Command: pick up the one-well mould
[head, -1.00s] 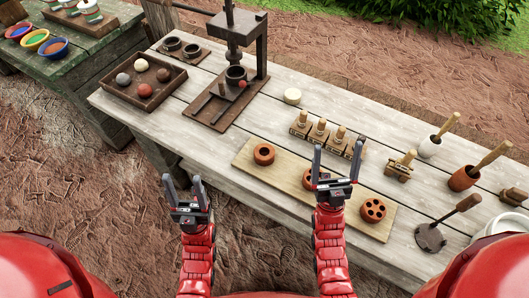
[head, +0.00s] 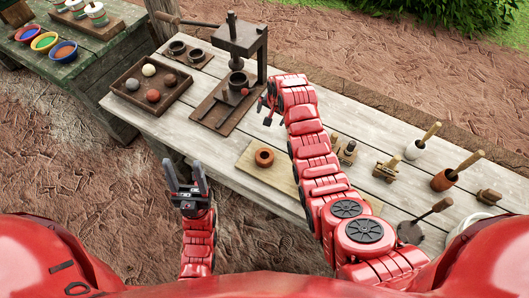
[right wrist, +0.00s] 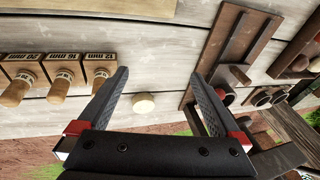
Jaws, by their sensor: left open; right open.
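The one-well mould (head: 264,157), a round orange-brown clay piece with a single round hole, lies on a pale wooden board (head: 280,177) on the bench in the head view. It is not in the right wrist view. My right gripper (head: 266,108) is open and empty above the bench, between the mould and the press. In the right wrist view, the open fingers of the right gripper (right wrist: 160,76) have a pale round disc (right wrist: 144,103) below and between them. My left gripper (head: 182,170) is open and empty beyond the bench's front edge.
A dark press (head: 238,50) stands behind the right gripper. A tray of clay balls (head: 151,85) is to its left. Handled stamps (right wrist: 60,83) sit beside it in the right wrist view. Pestles in cups (head: 443,180) and a round tool (head: 411,231) stand at the right.

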